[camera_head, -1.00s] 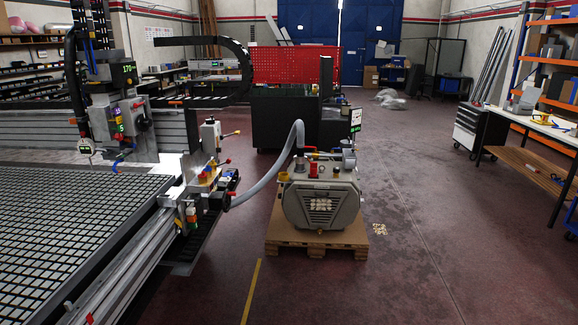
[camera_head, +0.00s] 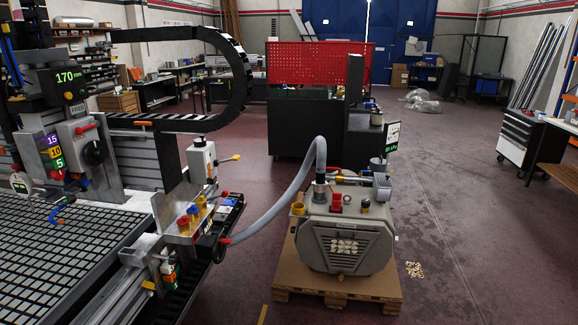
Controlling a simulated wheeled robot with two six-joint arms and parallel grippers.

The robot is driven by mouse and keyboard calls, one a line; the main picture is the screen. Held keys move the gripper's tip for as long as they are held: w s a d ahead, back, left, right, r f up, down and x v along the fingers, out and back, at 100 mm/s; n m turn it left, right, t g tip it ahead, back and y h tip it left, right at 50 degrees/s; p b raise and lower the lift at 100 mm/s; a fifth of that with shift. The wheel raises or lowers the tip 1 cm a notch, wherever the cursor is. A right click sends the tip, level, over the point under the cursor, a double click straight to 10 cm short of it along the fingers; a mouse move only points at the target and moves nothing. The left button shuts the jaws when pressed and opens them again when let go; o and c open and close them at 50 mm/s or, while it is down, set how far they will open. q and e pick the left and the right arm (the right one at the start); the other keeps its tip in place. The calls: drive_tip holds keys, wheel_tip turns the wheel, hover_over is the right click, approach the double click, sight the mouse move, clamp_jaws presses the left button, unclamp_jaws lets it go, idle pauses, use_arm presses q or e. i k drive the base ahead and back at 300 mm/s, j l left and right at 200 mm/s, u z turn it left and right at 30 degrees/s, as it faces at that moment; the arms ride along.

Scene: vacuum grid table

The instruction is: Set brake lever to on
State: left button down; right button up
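The machine's gantry carriage stands at the left, with a display reading 170 mm (camera_head: 70,77). Below it a small green panel (camera_head: 76,108) appears to read FREE. A red-tipped lever (camera_head: 86,128) sticks out just under that panel, beside a black round knob (camera_head: 94,153); it may be the brake lever, but no label on it is legible. Neither of my grippers is in view.
The black grid table (camera_head: 60,262) fills the lower left. A grey vacuum pump (camera_head: 345,236) stands on a wooden pallet (camera_head: 330,285), joined to the machine by a grey hose (camera_head: 290,192). A black cabinet with red pegboard (camera_head: 300,62) stands behind.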

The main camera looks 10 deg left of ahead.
sight(225, 193)
drive_tip(key=i, duration=2.6)
drive_tip(key=u, duration=0.25)
